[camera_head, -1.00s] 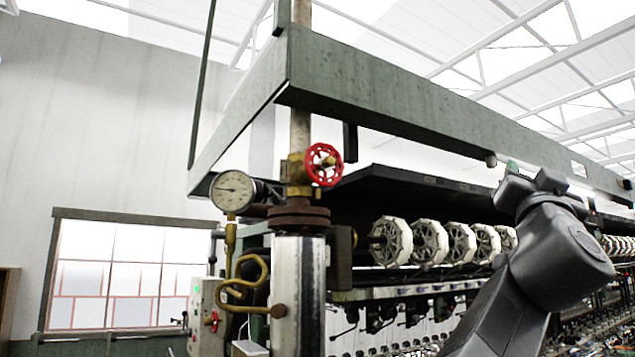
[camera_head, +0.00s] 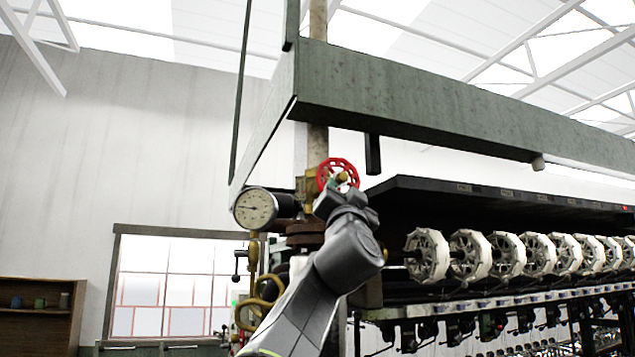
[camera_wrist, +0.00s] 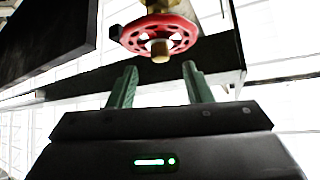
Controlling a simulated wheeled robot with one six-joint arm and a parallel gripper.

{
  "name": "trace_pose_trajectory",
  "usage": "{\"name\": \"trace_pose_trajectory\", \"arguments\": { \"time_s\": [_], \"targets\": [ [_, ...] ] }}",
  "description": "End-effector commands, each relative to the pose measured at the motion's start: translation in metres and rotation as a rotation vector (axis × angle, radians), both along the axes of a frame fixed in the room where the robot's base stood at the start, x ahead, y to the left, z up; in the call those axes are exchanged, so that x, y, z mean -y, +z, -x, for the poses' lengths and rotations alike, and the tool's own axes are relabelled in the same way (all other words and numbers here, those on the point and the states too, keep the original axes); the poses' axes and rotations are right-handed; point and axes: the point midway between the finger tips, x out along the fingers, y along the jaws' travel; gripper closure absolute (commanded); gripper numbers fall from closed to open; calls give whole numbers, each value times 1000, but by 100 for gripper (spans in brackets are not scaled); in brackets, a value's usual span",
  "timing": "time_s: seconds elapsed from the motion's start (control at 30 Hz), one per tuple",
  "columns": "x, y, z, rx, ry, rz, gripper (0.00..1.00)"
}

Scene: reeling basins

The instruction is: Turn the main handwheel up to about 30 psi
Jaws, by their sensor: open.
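The red main handwheel (camera_head: 338,174) sits on a brass valve on the upright pipe, partly hidden by my wrist in the head view. In the wrist view the handwheel (camera_wrist: 160,36) is just beyond my fingertips, its brass hub nut facing me. My gripper (camera_wrist: 158,78) is open, its two green fingers apart with nothing between them. The fingertips look short of the rim. The round white-faced pressure gauge (camera_head: 256,208) is left of the valve. Its needle points to the left; the numbers are too small to read.
A green overhead beam (camera_head: 430,105) runs above the handwheel. A dark shelf (camera_head: 500,200) and a row of white reels (camera_head: 468,255) extend to the right. A curled brass pipe (camera_head: 254,305) is below the gauge. A wooden cabinet (camera_head: 40,312) stands far left.

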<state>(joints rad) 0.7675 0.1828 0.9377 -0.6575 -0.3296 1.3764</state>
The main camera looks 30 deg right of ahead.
Motion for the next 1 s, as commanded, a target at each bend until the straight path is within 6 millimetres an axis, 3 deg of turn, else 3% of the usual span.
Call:
{"name": "trace_pose_trajectory", "arguments": {
  "time_s": [0.03, 0.27, 0.73, 0.97, 1.0],
  "targets": [
    [5, 10, -8, 0, 2, 0, 55],
    [16, 31, -30, 0, 1, 1, 55],
    [21, 36, -38, 0, 1, -1, 55],
    [21, 36, -38, 0, 1, -1, 98],
    [21, 36, -38, 0, 1, -1, 99]
  ]
}}
